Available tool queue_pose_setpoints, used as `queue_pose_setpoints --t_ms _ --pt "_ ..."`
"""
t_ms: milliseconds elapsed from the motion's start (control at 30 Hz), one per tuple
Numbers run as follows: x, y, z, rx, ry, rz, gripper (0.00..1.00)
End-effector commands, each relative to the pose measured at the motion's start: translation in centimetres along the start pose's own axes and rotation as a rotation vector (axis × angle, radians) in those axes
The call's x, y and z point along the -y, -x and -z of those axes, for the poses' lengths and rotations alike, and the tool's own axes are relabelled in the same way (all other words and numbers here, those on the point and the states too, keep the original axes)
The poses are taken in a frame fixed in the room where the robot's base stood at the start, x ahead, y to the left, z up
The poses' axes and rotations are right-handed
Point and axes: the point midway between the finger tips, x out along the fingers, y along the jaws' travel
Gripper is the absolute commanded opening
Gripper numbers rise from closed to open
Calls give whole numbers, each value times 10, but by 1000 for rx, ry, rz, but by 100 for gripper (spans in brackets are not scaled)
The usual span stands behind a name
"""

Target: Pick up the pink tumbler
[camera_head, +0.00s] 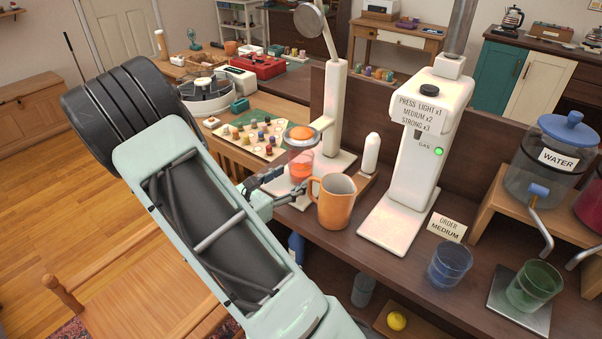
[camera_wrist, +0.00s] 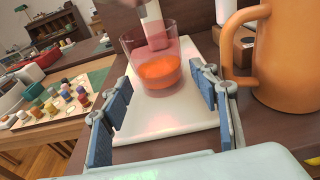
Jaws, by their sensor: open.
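The pink tumbler (camera_wrist: 153,72) is see-through and holds orange liquid. It stands upright on a white base plate (camera_wrist: 180,140) at the foot of a white stand. In the head view the tumbler (camera_head: 301,166) is partly hidden behind my gripper and beneath a ring holding something orange. My gripper (camera_head: 262,189) is open and empty, low over the counter. In the wrist view its blue-padded fingers (camera_wrist: 160,115) are spread to either side, with the tumbler ahead and between them. I see no contact.
An orange jug (camera_head: 335,203) stands close to the right of the gripper; its handle (camera_wrist: 240,55) is near the right finger. A tray of small pots (camera_head: 245,140) lies left. A white gas dispenser (camera_head: 415,160), blue tumbler (camera_head: 450,263) and green tumbler (camera_head: 535,285) are further right.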

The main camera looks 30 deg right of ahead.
Motion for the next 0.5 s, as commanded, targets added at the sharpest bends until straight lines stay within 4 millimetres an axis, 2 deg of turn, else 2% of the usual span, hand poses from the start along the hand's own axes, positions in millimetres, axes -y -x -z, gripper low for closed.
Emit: queue_pose_setpoints --t_ms 300,500 --pt "0 -43 -7 0 -1 4 55" --pt "-1 -52 -7 -1 -1 1 55"
